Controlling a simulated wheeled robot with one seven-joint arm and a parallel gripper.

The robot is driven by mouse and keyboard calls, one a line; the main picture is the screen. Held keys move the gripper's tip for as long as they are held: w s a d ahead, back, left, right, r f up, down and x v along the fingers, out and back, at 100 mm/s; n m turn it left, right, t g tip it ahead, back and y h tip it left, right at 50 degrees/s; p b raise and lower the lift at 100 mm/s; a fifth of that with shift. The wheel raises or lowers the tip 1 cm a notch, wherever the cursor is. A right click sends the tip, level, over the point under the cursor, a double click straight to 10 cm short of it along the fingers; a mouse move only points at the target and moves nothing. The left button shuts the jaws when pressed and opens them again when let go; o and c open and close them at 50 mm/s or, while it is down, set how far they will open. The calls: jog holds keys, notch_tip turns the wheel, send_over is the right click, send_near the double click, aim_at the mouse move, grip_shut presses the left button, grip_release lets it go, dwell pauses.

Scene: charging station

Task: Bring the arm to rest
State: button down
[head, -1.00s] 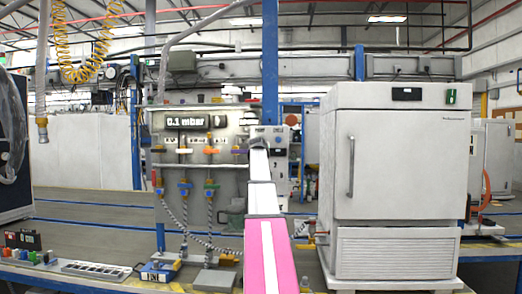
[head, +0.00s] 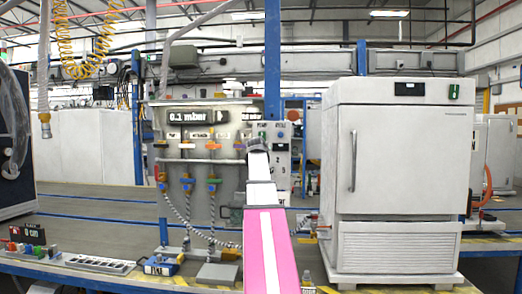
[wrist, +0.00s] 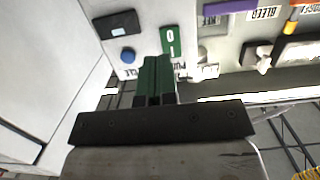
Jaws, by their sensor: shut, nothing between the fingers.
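My arm reaches up from the bottom middle of the head view, with a pink link and white links beyond it. My gripper (head: 258,142) is at its far end, in front of the small control box (head: 283,133) beside the gauge panel. In the wrist view my gripper (wrist: 158,65) shows two dark green fingers pressed together, with nothing between them. Their tips lie close to a green rocker switch (wrist: 170,42) marked 0 and I in the picture. I cannot tell whether they touch it.
The gauge panel (head: 228,143) with valves and hoses stands left of my arm. A white oven cabinet (head: 400,150) stands to the right. A blue button (wrist: 128,56) sits beside the switch. Small items and a blue box (head: 161,265) lie along the bench front.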

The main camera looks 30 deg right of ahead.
dwell(0.3)
jog(key=s+a+f+n+g+y, duration=0.1)
jog(key=a+f+g+y, duration=0.1)
jog(key=a+f, duration=0.75)
jog(key=a+f+n+g+y, duration=0.15)
jog(key=a+f, duration=0.25)
jog(key=f, duration=1.1)
jog(key=s+a+f+n+g+y, duration=0.15)
jog(key=a+f, duration=0.45)
jog(key=f, duration=0.6)
jog(key=s+a+f+n+g+y, duration=0.1)
jog(key=s+a+f+g, duration=0.3)
jog(key=s+a+f, duration=0.7)
jog(key=s+a+f+n+g+y, duration=0.2)
jog(key=s+a+f, duration=0.9)
jog(key=f, duration=0.6)
jog(key=shift+s+f+g+y, duration=0.15)
jog(key=shift+s+g+y, duration=0.35)
jog(key=shift+g+y, duration=0.45)
